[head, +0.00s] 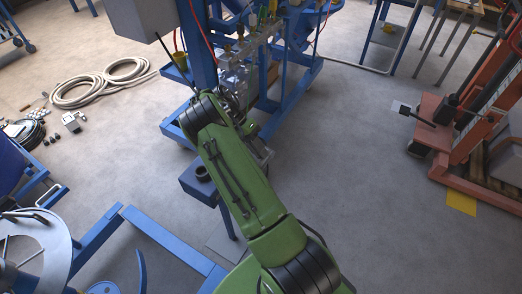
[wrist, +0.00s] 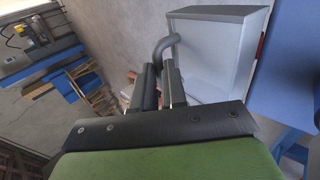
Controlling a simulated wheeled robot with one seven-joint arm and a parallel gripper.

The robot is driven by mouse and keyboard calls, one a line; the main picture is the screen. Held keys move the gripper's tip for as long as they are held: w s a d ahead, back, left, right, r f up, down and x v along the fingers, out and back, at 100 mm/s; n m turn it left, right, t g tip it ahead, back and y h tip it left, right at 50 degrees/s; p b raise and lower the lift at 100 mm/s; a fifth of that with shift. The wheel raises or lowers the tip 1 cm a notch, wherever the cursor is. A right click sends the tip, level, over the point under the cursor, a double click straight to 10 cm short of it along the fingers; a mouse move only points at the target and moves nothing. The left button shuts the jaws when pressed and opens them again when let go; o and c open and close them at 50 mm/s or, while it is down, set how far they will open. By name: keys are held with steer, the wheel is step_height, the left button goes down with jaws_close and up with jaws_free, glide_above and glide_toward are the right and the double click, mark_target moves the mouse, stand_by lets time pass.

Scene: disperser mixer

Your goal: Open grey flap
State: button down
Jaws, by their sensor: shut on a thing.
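My gripper (wrist: 158,78) shows in the wrist view, its two dark fingers shut on a bent grey handle (wrist: 166,43). The handle curves up from between the fingers toward the left side of a light grey box-like panel (wrist: 212,55), which looks like the grey flap. How far the flap is open, I cannot tell. In the head view my green arm reaches up to the blue machine frame (head: 203,45), and its end is among the machine parts. My fingers and the handle cannot be made out there.
A grey box (head: 143,18) is at the machine's upper left in the head view. A small blue stand (head: 205,187) is left of my arm. An orange lift truck (head: 470,120) stands at right and a coiled hose (head: 100,85) lies at left. Floor right of my arm is clear.

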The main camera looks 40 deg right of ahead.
steer(key=shift+w+a+f, duration=0.25)
steer(key=shift+w+a, duration=0.1)
steer(key=shift+w, duration=0.1)
stand_by(0.4)
steer(key=c, duration=1.4)
jaws_free()
steer(key=shift+w, duration=0.2)
steer(key=shift+o, duration=1.2)
steer(key=shift+w+a+f, duration=0.15)
steer(key=shift+w, duration=0.25)
steer(key=shift+s, duration=0.4)
steer(key=p+v, duration=0.3)
steer(key=v, duration=0.9)
steer(key=shift+p, duration=0.3)
steer(key=shift+c, duration=0.3)
